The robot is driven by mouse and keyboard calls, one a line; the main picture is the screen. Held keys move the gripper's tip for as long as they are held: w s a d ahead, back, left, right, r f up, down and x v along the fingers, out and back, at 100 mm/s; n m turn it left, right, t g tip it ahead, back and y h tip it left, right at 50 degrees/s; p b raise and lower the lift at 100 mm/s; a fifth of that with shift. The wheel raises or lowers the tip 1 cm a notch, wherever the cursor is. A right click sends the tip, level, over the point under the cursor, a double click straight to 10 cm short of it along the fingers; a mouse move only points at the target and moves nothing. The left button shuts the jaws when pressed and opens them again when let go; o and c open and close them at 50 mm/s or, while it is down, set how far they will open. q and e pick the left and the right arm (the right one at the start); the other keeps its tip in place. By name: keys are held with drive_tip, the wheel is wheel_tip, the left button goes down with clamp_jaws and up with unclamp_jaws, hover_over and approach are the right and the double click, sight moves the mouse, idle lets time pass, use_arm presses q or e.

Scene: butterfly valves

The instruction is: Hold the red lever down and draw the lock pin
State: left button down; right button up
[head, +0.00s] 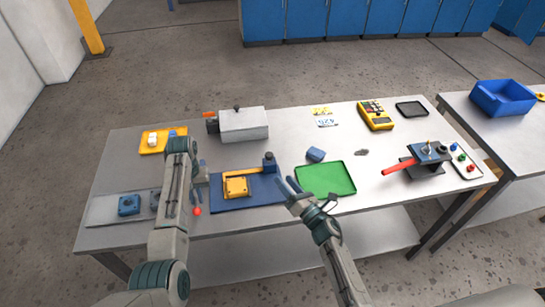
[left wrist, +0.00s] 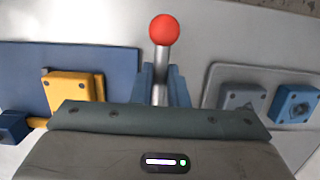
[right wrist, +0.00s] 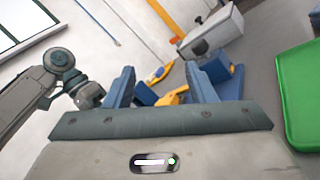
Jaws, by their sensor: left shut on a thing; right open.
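A red lever (head: 399,165) sticks out to the left from a dark grey valve block (head: 428,154) at the right of the table. A small upright part stands on the block; I cannot tell whether it is the lock pin. My left gripper (left wrist: 160,88) is shut on a metal rod with a red ball end (left wrist: 163,30). The red ball also shows in the head view (head: 197,211), at the table's left front, far from the valve block. My right gripper (head: 290,186) is open and empty, between the blue mat and the green tray, left of the red lever.
A yellow block (head: 236,187) sits on the blue mat (head: 262,195). The green tray (head: 326,178) lies right of it. A grey box (head: 244,125) stands behind. A yellow meter (head: 375,115) and several coloured knobs (head: 462,158) are at the right. A blue bin (head: 504,97) is on the other table.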

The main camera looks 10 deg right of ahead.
sight(272, 156)
drive_tip(key=w+d+f+n+g, duration=0.1)
drive_tip(key=n, duration=0.2)
drive_tip(key=w+d+n+g+y, duration=0.1)
drive_tip(key=w+d+n, duration=0.1)
drive_tip(key=n, duration=0.1)
drive_tip(key=w+d+f+n+g+y, duration=0.1)
drive_tip(key=w+d+n, duration=0.1)
drive_tip(key=n, duration=0.2)
drive_tip(key=shift+w+d+f+g, duration=0.2)
drive_tip(key=shift+d+f+g, duration=0.05)
drive_tip(key=shift+f+g, duration=0.1)
drive_tip(key=shift+y, duration=0.3)
drive_tip(key=x, duration=1.1)
drive_tip(key=shift+w+a+f, duration=0.2)
drive_tip(key=shift+w+a, duration=0.05)
drive_tip(key=shift+w, duration=0.05)
